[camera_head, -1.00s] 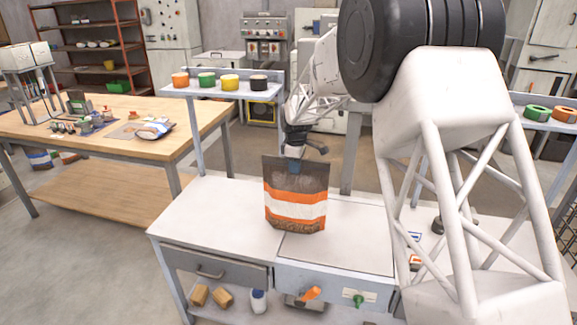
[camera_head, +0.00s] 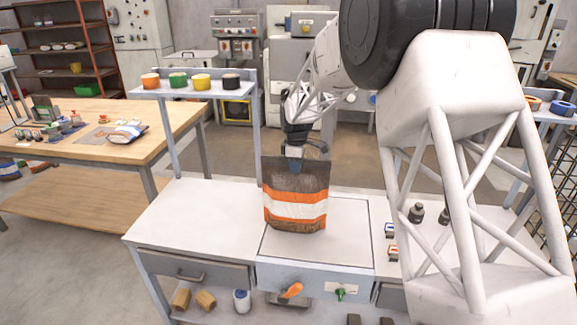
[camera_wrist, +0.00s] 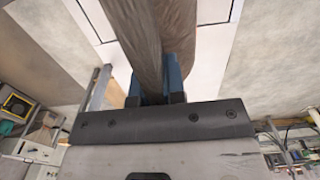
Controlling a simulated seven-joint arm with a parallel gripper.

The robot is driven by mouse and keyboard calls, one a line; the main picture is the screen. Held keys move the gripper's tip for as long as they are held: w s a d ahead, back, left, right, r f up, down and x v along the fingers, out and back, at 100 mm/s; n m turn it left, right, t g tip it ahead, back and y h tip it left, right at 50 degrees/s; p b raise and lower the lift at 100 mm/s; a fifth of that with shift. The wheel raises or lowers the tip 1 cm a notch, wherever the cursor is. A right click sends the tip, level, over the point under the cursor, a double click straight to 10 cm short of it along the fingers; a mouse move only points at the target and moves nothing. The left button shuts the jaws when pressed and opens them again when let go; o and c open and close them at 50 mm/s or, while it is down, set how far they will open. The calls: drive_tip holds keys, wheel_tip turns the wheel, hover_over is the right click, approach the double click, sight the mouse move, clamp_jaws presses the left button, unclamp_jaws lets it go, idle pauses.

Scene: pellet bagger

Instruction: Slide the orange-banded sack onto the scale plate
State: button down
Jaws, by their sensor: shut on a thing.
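The sack (camera_head: 295,178), dark brown with orange and white bands, stands upright in the head view. My gripper (camera_head: 294,157) is shut on its top edge from above. In the wrist view the blue fingers of my gripper (camera_wrist: 156,88) pinch the sack's brown top (camera_wrist: 160,30) between them. The scale plate (camera_head: 347,225) is a pale square panel in the bench top. The sack's lower end is over the plate's left part, with its left side close to the plate's left seam. I cannot tell whether its bottom touches the plate.
The white bench top (camera_head: 190,215) is clear left of the plate. A raised shelf (camera_head: 205,92) with several coloured rolls stands behind. Small dark weights (camera_head: 416,213) sit at the right.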

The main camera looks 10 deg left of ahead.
drive_tip(key=d, duration=0.9)
drive_tip(key=shift+d, duration=0.2)
idle(0.3)
drive_tip(key=c, duration=1.1)
unclamp_jaws()
drive_tip(key=shift+r, duration=3.9)
